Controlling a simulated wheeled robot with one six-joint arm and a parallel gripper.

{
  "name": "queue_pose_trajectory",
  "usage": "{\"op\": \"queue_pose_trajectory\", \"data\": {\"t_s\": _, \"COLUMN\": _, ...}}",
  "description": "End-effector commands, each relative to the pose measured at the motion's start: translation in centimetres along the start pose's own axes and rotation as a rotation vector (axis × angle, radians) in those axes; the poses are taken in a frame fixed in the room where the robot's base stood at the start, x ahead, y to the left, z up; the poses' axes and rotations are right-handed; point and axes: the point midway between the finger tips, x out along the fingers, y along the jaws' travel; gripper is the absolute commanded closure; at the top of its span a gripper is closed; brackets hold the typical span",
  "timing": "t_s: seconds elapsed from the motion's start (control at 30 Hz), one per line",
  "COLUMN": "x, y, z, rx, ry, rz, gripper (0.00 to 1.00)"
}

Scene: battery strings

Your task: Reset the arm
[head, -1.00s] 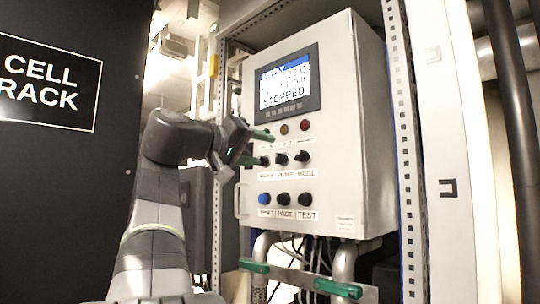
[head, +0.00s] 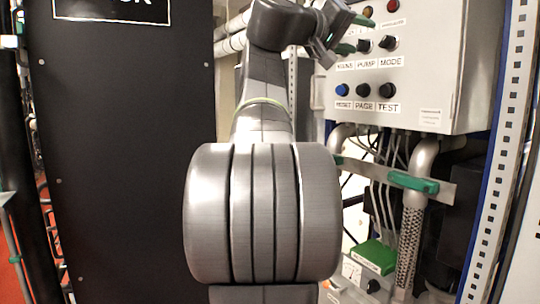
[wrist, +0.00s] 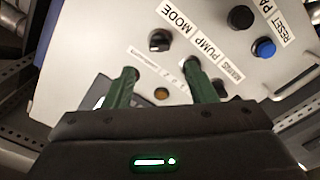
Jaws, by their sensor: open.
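My gripper (head: 350,40) is at the top of the head view, in front of the left side of the grey control box (head: 450,85). Its green fingers (wrist: 160,82) are apart and empty in the wrist view, pointing at the panel with the knobs. I cannot tell whether a fingertip touches the panel; one finger covers part of the knob row beside the PUMP label. The black MODE knob (head: 389,42) and the blue RESET button (head: 342,90) show clear of the fingers. My arm rises in the middle of the head view.
A dark rack panel (head: 125,150) stands at the left. Below the box are pipes with green handles (head: 412,182), hanging cables and a green block (head: 374,257). A perforated steel upright (head: 500,150) is at the right.

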Motion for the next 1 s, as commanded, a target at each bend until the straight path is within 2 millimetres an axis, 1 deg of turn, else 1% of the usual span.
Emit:
{"op": "queue_pose_trajectory", "data": {"t_s": 0.03, "x": 1.0, "y": 0.2, "z": -0.1, "rx": -0.001, "ry": -0.004, "rz": 0.003, "gripper": 0.49}}
{"op": "queue_pose_trajectory", "data": {"t_s": 0.2, "x": 4.1, "y": 0.2, "z": -0.1, "rx": -0.001, "ry": -0.004, "rz": 0.003, "gripper": 0.49}}
{"op": "queue_pose_trajectory", "data": {"t_s": 0.3, "x": 5.8, "y": 0.2, "z": -0.1, "rx": 0.0, "ry": -0.003, "rz": 0.003, "gripper": 0.49}}
{"op": "queue_pose_trajectory", "data": {"t_s": 0.43, "x": 7.3, "y": 0.1, "z": -0.1, "rx": 0.0, "ry": -0.002, "rz": 0.002, "gripper": 0.49}}
{"op": "queue_pose_trajectory", "data": {"t_s": 0.63, "x": 8.2, "y": 0.1, "z": -0.1, "rx": 0.001, "ry": 0.001, "rz": 0.001, "gripper": 0.49}}
{"op": "queue_pose_trajectory", "data": {"t_s": 1.0, "x": 8.1, "y": 0.0, "z": 0.0, "rx": -0.003, "ry": 0.001, "rz": 0.001, "gripper": 0.49}}
